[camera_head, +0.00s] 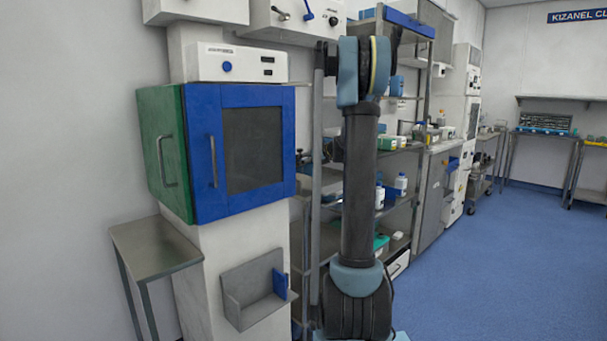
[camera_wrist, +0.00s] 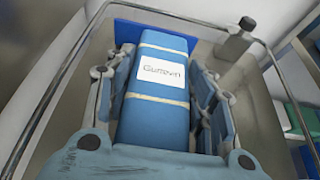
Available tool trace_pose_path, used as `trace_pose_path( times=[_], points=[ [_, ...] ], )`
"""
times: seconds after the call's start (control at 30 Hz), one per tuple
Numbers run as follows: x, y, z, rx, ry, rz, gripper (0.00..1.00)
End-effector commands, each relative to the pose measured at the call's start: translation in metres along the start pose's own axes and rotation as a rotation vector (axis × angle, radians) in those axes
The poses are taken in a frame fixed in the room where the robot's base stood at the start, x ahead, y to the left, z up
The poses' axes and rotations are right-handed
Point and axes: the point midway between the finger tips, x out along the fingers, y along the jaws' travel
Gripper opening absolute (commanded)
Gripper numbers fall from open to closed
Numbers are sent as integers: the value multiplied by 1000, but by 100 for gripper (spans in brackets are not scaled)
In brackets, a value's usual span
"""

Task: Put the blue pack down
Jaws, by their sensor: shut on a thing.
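The blue pack (camera_wrist: 160,85) with a white label and two pale bands fills the middle of the wrist view. My gripper (camera_wrist: 162,62) is shut on it, with one finger along each long side. The pack's underside is hidden, and I cannot tell whether it touches the surface below. In the head view my arm stands before the shelving, and the held pack cannot be made out.
A metal rail (camera_wrist: 65,75) runs around a grey surface (camera_wrist: 262,105) below the pack. A dark-capped post (camera_wrist: 246,24) stands at upper right. Head view: a blue-doored cabinet (camera_head: 206,150), a small steel table (camera_head: 155,246) and open shelves with bottles (camera_head: 401,183). Floor at right is clear.

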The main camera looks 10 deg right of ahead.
Motion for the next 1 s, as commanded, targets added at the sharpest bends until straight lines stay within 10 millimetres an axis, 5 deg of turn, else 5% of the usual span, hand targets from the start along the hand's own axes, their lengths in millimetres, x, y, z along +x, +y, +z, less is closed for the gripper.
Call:
trace_pose_path(
  times=[0.4, 0.73, 0.77, 0.8, 1.0],
  points=[
    [15, -2, -39, 1, 0, -2, 18],
    [16, -2, -41, 1, 0, -2, 18],
    [16, -1, -41, 1, 0, -2, 56],
    [16, -1, -41, 1, 0, -2, 65],
    [16, -2, -41, 1, 0, -2, 70]
  ],
)
